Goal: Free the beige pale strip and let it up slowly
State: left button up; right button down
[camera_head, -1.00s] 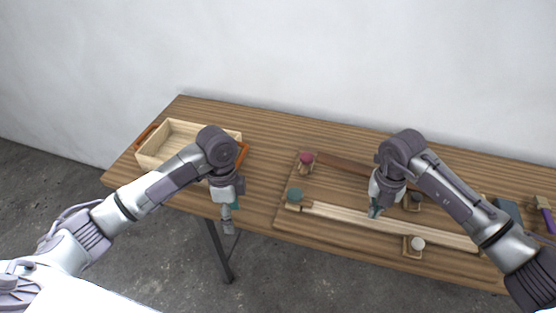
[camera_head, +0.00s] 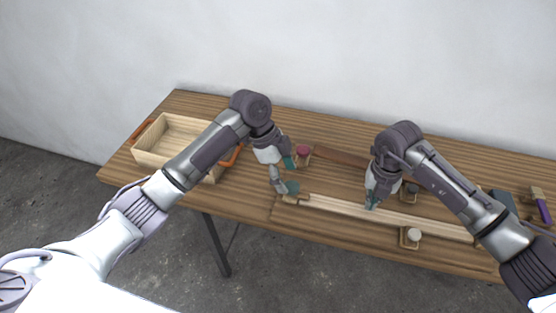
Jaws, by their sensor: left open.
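The beige pale strip (camera_head: 335,206) lies along the front of a wooden board on the table. At its left end is a clamp with a teal knob (camera_head: 292,187). A clamp with a white knob (camera_head: 414,235) sits at its front edge, further right. My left gripper (camera_head: 285,175) is open just above and behind the teal knob, one finger beside it; I cannot tell whether it touches. My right gripper (camera_head: 371,201) points down at the middle of the strip and hides a little of it. Its jaws are too small to read.
A dark brown strip (camera_head: 340,157) lies behind, with a red-knobbed clamp (camera_head: 303,151) at its left end and a dark knob (camera_head: 413,188) further right. An open wooden tray (camera_head: 150,160) stands at left. A purple-handled brush (camera_head: 543,209) lies far right.

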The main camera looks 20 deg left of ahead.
aim_at(291, 185)
pick_arm(q)
jog(key=shift+x, duration=2.45)
jog(key=c, duration=1.2)
pick_arm(e)
jog(key=shift+f, duration=0.15)
jog(key=shift+f, duration=0.6)
jog(key=shift+f, duration=0.1)
